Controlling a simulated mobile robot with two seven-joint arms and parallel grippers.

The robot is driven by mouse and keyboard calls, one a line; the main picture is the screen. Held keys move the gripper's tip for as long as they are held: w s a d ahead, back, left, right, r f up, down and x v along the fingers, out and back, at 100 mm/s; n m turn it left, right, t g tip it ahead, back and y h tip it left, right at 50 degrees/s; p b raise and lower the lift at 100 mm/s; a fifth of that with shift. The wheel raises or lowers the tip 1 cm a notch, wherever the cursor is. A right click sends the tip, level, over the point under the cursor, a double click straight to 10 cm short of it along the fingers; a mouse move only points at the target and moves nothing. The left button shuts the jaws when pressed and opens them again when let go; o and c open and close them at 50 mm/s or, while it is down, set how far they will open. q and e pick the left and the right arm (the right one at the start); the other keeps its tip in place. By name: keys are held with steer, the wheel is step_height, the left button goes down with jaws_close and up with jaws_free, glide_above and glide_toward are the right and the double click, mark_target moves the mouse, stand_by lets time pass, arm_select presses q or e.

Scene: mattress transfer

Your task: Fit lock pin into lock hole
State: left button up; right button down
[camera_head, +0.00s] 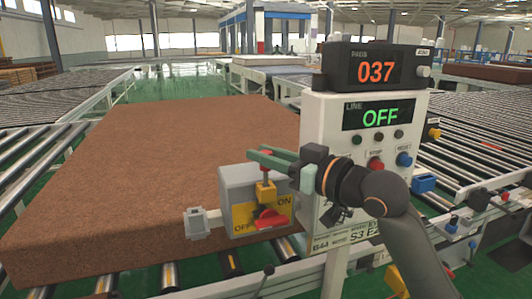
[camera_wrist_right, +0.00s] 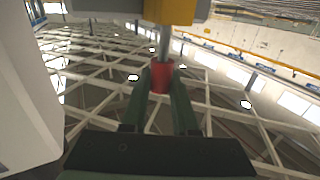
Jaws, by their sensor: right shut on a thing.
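The lock pin has a red head (camera_head: 265,168) and a thin metal shaft. My right gripper (camera_head: 267,157) has its dark green fingers shut on the red head, just above the switch box. In the right wrist view the red head (camera_wrist_right: 161,77) sits between the two fingers (camera_wrist_right: 160,84). The shaft reaches the yellow lock block (camera_wrist_right: 172,10); I cannot tell how deep it goes into the hole. In the head view the yellow lock block (camera_head: 265,190) is on the grey switch box (camera_head: 237,184), above a red rotary handle (camera_head: 269,219). My left gripper is not in view.
A brown mattress (camera_head: 150,170) lies on the roller conveyor behind the switch box. A white control panel (camera_head: 325,115) with an "OFF" display stands close to my right gripper and wrist. More roller conveyors (camera_head: 465,150) run on the right.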

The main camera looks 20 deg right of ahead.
mark_target(267, 171)
steer(key=shift+f+b, duration=0.9)
steer(key=shift+f, duration=0.75)
steer(key=c, duration=0.6)
jaws_free()
steer(key=shift+s, duration=0.1)
steer(key=b+v, duration=0.2)
steer(key=v, duration=1)
steer(key=shift+s+b, duration=0.2)
steer(key=shift+b, duration=0.15)
steer(key=shift+d, duration=0.1)
